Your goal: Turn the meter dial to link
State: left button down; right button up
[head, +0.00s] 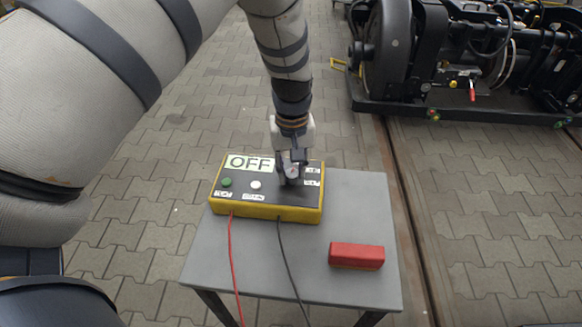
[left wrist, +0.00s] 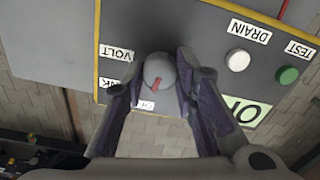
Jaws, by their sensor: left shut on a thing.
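The yellow meter (head: 268,213) lies on a small grey table. Its display (head: 250,163) reads OFF. My left gripper (head: 291,176) reaches down onto the right part of its dark panel. In the left wrist view its two fingers are shut on the round grey dial (left wrist: 158,68), one on either side. The dial's red pointer (left wrist: 156,84) points down in that view, roughly toward a partly hidden label (left wrist: 147,105). The VOLT label (left wrist: 117,54) and a partly covered label ending in NK (left wrist: 108,83) lie left of the dial. My right gripper is not in view.
A white button (head: 256,184) and a green button (head: 227,182) sit left of the gripper. A red block (head: 357,256) lies on the grey table (head: 300,270). A red cable (head: 232,260) and a dark cable (head: 292,265) hang over its front. A black bogie (head: 400,60) stands behind.

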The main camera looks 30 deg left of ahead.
aim_at(291, 173)
pick_arm(q)
jog(key=m, duration=0.4)
jog(key=shift+p, duration=0.35)
jog(key=shift+m, duration=1.5)
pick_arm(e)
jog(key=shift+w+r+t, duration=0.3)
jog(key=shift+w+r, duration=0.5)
pick_arm(q)
jog(key=c, duration=1.3)
grip_release()
notch_tip(291, 173, up, 12)
